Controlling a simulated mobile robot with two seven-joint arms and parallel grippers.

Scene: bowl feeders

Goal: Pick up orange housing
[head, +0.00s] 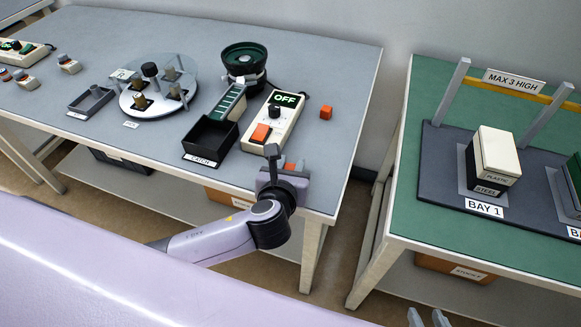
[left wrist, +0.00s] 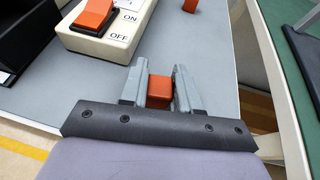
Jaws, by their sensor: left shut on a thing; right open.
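An orange housing (left wrist: 159,88), a small orange block, sits between the fingers of my left gripper (left wrist: 160,85) in the left wrist view. The fingers are shut on it. A second orange block (head: 326,112) stands on the table to the right of the switch box. My right gripper (head: 428,318) shows only as fingertips at the bottom edge, open, with nothing seen between them.
A switch box (head: 285,118) with an orange rocker, a black catch tray (head: 209,140), a bowl feeder (head: 244,62) and a round turntable (head: 140,99) stand on the grey table (head: 335,65). A green table (head: 420,185) with a stacking rack stands right, across a gap.

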